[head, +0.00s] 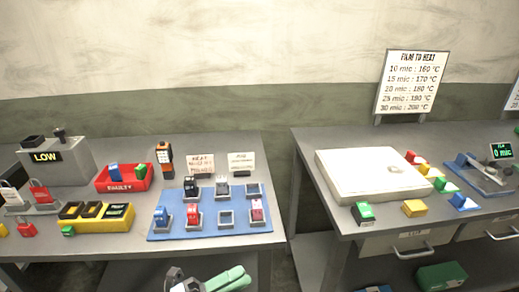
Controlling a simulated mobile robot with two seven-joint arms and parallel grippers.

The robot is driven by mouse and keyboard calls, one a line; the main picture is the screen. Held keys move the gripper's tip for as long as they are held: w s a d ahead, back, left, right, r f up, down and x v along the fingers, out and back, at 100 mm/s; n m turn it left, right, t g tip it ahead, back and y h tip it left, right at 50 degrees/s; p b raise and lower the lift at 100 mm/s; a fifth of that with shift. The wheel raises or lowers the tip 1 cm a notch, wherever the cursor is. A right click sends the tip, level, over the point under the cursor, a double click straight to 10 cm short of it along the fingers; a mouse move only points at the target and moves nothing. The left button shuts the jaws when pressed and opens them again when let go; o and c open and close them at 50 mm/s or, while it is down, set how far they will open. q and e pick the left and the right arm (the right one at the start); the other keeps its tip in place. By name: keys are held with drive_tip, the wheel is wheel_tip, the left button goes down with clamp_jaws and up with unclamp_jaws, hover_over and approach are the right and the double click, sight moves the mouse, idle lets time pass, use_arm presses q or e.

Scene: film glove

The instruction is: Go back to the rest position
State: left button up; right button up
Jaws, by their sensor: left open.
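My left gripper (240,277) shows at the bottom edge of the head view, with two green fingers pointing to the right. It is open, and nothing shows between the fingers. It is in front of the left table (135,236), below its front edge in the picture and apart from the objects on top. Most of my left arm is out of frame. My right gripper does not show clearly. A small pale piece at the bottom edge, right of centre, is too cut off to identify.
A blue mat (238,219) with several small holders, a red tray (101,186) and a yellow block (92,223) are on the left table. The right table (343,223) carries a white board (372,173) and coloured blocks. A gap separates the tables.

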use_arm(q)
drive_tip(key=s+a+f+n+t+y, duration=0.25)
drive_tip(key=a+f+n+y, duration=0.2)
drive_tip(key=f+n, duration=0.35)
drive_tip(key=s+a+f+n+t+y+p, duration=0.1)
drive_tip(key=s+a+f+n+y, duration=0.35)
drive_tip(key=n, duration=0.45)
drive_tip(key=s+a+f+n+t+y, duration=0.1)
drive_tip(key=s+a+f+n+y, duration=0.2)
drive_tip(key=f+n+y, duration=0.5)
drive_tip(key=s+a+f+n+g, duration=0.3)
drive_tip(key=s+f+n, duration=0.3)
drive_tip(key=s, duration=0.6)
drive_tip(key=shift+s+a+f+g+y+p, duration=0.25)
drive_tip(key=shift+f+g+y+p, duration=0.1)
drive_tip(key=shift+f+g, duration=0.2)
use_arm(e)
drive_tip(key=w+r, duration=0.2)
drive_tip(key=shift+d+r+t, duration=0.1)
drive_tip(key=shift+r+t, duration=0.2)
